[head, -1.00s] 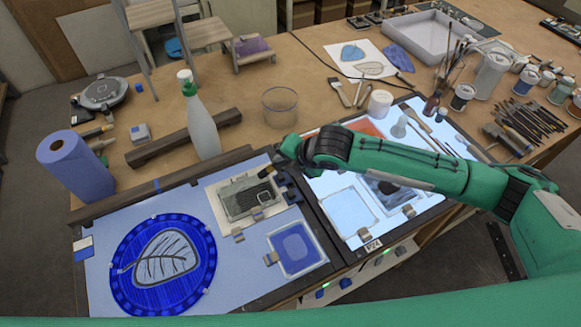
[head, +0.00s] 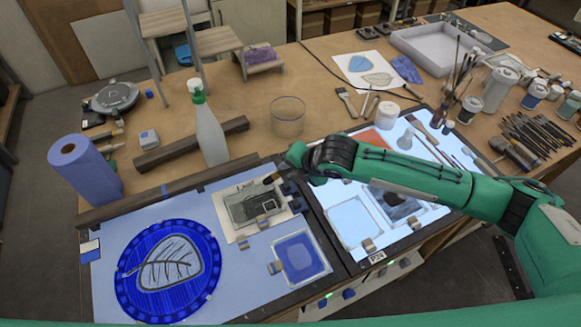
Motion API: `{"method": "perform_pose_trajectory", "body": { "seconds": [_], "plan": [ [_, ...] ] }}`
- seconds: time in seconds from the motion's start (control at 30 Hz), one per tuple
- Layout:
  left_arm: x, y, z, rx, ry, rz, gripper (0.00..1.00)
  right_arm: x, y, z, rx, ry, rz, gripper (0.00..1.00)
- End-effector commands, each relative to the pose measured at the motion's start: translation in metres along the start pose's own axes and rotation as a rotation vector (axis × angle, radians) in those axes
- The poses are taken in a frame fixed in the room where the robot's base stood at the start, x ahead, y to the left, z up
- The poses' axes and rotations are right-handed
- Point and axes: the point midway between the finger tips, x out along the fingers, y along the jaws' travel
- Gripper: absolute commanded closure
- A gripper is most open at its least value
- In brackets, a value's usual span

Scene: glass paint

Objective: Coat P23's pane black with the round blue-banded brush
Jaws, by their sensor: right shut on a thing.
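My right gripper (head: 289,178) is over the upper right corner of a framed pane with a dark grey coat (head: 243,208), which lies on white paper on the left board. It is shut on a slim thing, probably the brush; only a small tan and dark tip (head: 269,180) shows, at the pane's upper edge. I cannot see a blue band or tell if the tip touches the glass. A small label (head: 378,257) on the right light panel's front edge is too small to read surely, so I cannot tell which pane is P23. My left gripper is out of view.
A blue disc with a leaf design (head: 168,266) and a blue-centred pane (head: 300,257) lie on the left board.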

Motion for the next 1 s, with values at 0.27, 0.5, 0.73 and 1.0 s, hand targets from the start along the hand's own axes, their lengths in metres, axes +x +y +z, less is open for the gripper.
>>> {"method": "perform_pose_trajectory", "body": {
  "seconds": [0.27, 0.5, 0.73, 1.0],
  "plan": [
    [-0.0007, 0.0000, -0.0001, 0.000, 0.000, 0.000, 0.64, 0.0050, -0.0040, -0.0015, 0.000, 0.001, 0.000, 1.00],
    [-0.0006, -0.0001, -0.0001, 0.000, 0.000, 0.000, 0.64, 0.0051, -0.0041, -0.0013, 0.000, 0.000, 0.000, 1.00],
    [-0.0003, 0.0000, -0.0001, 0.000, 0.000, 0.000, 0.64, 0.0068, -0.0056, -0.0017, 0.000, 0.001, 0.000, 1.00],
    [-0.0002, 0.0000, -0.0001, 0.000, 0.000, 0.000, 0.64, 0.0085, -0.0070, -0.0021, 0.000, 0.001, 0.000, 1.00]
  ]
}}
